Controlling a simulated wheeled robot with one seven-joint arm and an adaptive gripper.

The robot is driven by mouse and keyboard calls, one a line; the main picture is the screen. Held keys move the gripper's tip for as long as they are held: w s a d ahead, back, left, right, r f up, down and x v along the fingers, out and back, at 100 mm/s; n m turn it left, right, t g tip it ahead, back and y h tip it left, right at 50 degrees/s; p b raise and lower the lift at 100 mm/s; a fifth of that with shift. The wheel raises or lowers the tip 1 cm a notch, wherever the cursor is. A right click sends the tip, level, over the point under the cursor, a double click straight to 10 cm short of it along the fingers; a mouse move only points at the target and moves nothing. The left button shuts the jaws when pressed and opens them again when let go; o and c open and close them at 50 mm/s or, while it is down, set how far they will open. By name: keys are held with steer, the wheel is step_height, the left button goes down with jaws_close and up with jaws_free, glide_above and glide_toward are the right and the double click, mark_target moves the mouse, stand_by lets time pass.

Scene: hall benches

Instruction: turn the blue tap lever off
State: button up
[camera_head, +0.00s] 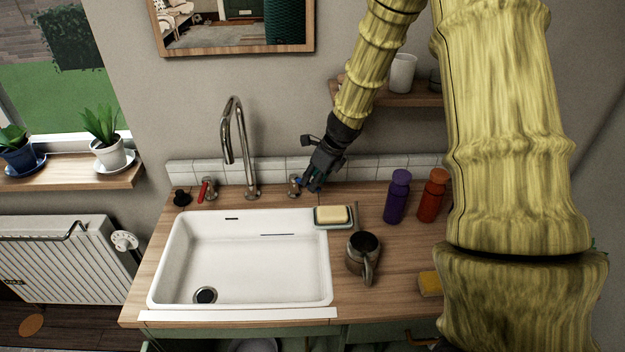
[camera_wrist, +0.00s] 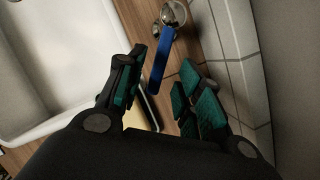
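The blue tap lever (camera_wrist: 161,58) sits on a round chrome valve (camera_wrist: 173,14) on the wooden counter. In the wrist view it points down the picture, in the gap between my fingers. My gripper (camera_wrist: 165,66) is open, with a finger on either side of the lever; I cannot tell whether either touches it. In the head view my gripper (camera_head: 309,186) reaches down just right of the blue lever (camera_head: 297,180), partly hiding it. The chrome spout (camera_head: 238,145) arches left of it. No water stream shows.
A red lever (camera_head: 204,190) stands left of the spout, behind the white sink (camera_head: 323,270). Soap on a dish (camera_head: 333,217), a metal mug (camera_head: 362,255), a purple bottle (camera_head: 397,198) and a red bottle (camera_head: 432,197) stand to the right. White tiles (camera_head: 385,167) run close behind.

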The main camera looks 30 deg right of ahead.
steer(key=shift+w+f, duration=0.3)
steer(key=shift+f, duration=0.15)
steer(key=shift+s+f, duration=0.1)
steer(key=shift+s, duration=0.35)
steer(key=shift+w+a+f, duration=0.1)
steer(key=shift+w+f, duration=0.15)
steer(key=shift+w, duration=0.05)
steer(key=shift+s+r, duration=0.15)
jaws_close()
